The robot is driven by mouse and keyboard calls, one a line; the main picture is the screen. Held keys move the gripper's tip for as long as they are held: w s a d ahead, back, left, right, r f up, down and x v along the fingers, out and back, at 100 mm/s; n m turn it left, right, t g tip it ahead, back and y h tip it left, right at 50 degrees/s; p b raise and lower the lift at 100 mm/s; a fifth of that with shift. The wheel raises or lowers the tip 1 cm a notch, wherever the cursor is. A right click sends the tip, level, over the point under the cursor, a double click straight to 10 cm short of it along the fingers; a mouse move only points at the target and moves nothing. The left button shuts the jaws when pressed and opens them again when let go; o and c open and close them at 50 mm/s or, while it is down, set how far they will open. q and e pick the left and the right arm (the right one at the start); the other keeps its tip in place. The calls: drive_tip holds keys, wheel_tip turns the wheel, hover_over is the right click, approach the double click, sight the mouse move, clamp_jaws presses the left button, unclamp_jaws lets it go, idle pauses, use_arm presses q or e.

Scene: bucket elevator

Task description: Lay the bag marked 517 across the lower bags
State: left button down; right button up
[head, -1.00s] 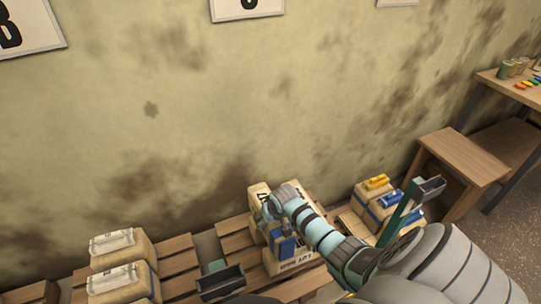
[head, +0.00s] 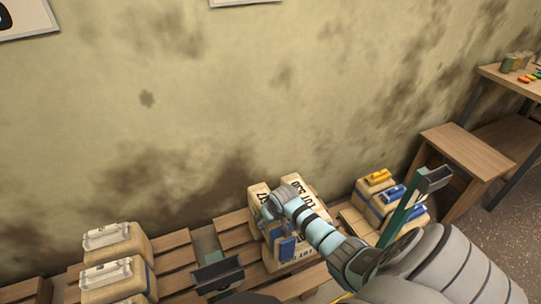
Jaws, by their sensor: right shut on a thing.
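A tan paper bag (head: 257,196) ending in "17" in its printed number shows at the left of my right gripper; its first digit is hidden. My right gripper (head: 272,214) is shut at this bag, with the wrist covering much of it. Just right of it is another tan bag (head: 312,200), printed LOT 530. A lower bag (head: 302,254) with LOT print lies under them on the wooden pallet (head: 233,238). Whether the 17 bag rests on the bags below is hidden. My left gripper is not in view.
Tan bags with white labels (head: 108,236) stand at the left. Bags with yellow and blue tops (head: 376,178) stand at the right, behind a green post (head: 402,208) with a dark bucket (head: 435,180). Another dark bucket (head: 218,275) is at the front. A stained wall closes the back.

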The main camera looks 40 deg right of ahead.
drive_tip(key=shift+f, duration=0.3)
drive_tip(key=o, duration=2.1)
drive_tip(key=shift+c, duration=0.2)
drive_tip(key=shift+s+f, duration=0.1)
